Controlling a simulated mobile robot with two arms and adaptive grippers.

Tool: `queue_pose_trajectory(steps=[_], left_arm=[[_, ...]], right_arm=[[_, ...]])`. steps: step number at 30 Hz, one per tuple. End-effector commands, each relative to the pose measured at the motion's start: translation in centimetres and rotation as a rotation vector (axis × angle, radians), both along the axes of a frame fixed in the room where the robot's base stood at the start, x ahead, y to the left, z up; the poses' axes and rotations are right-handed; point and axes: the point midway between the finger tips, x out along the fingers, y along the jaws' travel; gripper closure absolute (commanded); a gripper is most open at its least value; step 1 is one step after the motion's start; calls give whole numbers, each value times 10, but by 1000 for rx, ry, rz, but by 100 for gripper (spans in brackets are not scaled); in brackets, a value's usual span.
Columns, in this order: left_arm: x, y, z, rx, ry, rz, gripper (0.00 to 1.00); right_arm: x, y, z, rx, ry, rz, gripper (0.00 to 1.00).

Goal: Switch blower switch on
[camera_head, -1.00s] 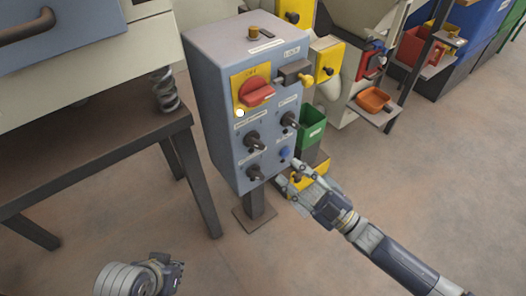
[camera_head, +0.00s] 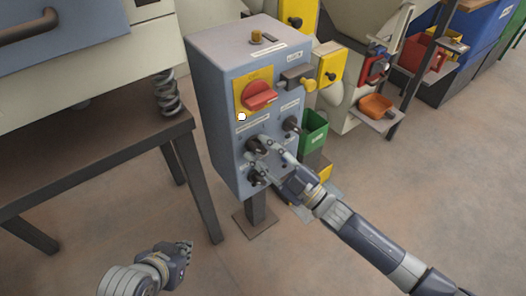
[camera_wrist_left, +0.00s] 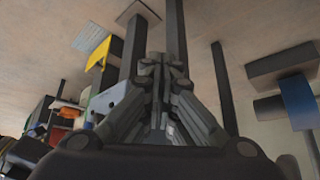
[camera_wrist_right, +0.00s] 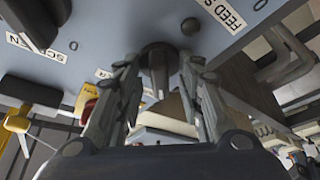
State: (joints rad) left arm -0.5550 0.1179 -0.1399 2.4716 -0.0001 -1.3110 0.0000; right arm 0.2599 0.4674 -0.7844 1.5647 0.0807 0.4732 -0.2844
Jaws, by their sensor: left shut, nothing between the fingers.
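The blue-grey control box (camera_head: 222,120) stands on a post, its front carrying several dark rotary knobs. The labels are too small to read in the head view, so I cannot tell which knob is the blower switch. My right gripper (camera_head: 262,155) is at the left part of the lower panel, near the upper left knob (camera_head: 256,144) and lower left knob (camera_head: 256,179). In the right wrist view its open fingers (camera_wrist_right: 160,70) are on either side of a dark knob (camera_wrist_right: 158,54); contact is unclear. My left gripper (camera_head: 188,247) is shut and empty, low over the floor.
A red rotary handle (camera_head: 259,96) on a yellow plate sits above the knobs. The right wrist view shows labels reading SCREEN (camera_wrist_right: 36,47) and FEED S (camera_wrist_right: 222,14). A dark-legged table (camera_head: 110,150) stands left. A green bin (camera_head: 313,132) is behind the box.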

Motion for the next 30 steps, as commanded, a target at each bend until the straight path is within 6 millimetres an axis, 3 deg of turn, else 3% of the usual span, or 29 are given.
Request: queue_pose_trajectory(steps=[1,6,23,30], left_arm=[[0,0,0,0,0,0,100],[0,0,0,0,0,0,100],[-7,2,-2,7,37,2,100],[-36,12,-12,35,162,15,100]], right_arm=[[0,0,0,0,0,0,65],[0,0,0,0,0,0,100],[-1,0,-1,88,65,-1,100],[-2,1,-1,245,179,0,100]])
